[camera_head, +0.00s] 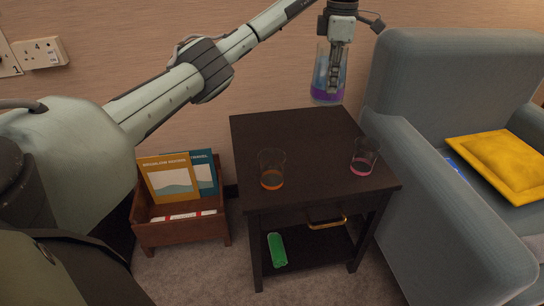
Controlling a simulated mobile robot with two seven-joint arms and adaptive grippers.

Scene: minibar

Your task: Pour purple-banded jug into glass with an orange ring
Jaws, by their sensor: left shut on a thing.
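The purple-banded jug (322,95) is clear with a purple lower band and bluish contents. My left gripper (336,72) comes down from above at the top of the view and is shut on the jug. It holds the jug upright over the back right part of the dark side table (300,130). The glass with an orange ring (271,180) stands upright on the table's front left part, apart from the jug and lower in the picture. My right gripper does not show.
A glass with a pink ring (363,167) stands on the table's right side. A blue-grey armchair (430,75) with a yellow cushion (502,165) is close at right. A wooden magazine box (182,234) stands at left. A green object (277,249) lies on the lower shelf.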

